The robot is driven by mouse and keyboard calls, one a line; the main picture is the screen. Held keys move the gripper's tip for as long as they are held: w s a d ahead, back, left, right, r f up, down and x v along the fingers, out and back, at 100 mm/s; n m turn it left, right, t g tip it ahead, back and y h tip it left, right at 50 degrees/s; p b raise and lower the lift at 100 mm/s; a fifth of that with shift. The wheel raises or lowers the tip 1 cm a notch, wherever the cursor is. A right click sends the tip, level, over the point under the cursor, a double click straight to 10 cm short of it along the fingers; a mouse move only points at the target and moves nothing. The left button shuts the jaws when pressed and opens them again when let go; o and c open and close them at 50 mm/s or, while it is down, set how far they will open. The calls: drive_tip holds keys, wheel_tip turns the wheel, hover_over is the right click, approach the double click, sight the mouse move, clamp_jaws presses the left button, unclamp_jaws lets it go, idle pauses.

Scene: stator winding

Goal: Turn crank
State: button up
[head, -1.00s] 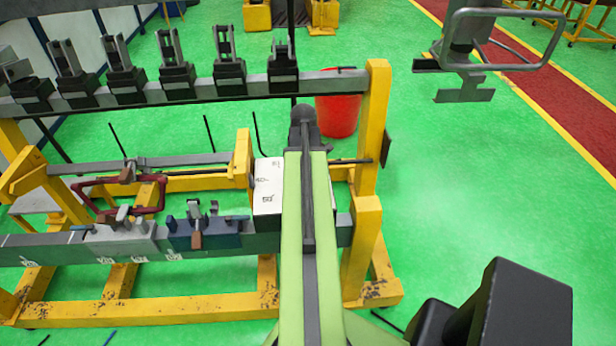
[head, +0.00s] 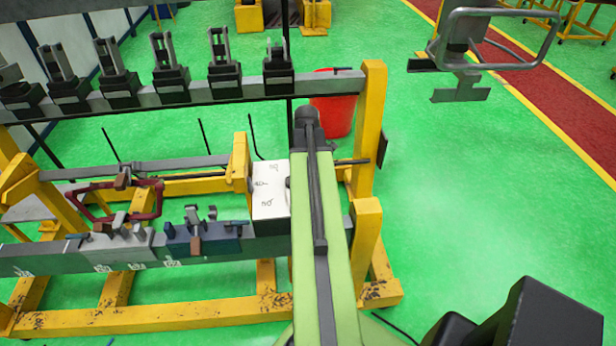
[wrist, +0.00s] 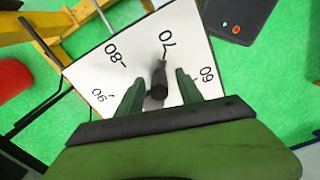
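The crank (wrist: 159,82) shows in the wrist view as a dark handle in front of a white panel (wrist: 100,72) marked with numbers such as 60, 70, 80 and 90. My gripper (wrist: 157,84) has its two green fingers apart, one on each side of the handle. Gaps show between the fingers and the handle, so it does not look clamped. In the head view, the white box (head: 268,190) stands on the yellow frame, left of my green arm. My arm hides my gripper and most or all of the crank there.
The yellow frame (head: 368,240) holds grey rails with clamps (head: 200,235). A red bucket (head: 331,115) stands behind the frame. A dark box with a red and a green button (wrist: 236,22) is at the top of the wrist view. Green floor right of the frame is open.

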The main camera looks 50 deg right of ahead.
wheel_tip(320, 180, up, 17)
drive_tip(key=p, duration=1.7)
drive_tip(key=shift+r, duration=0.2)
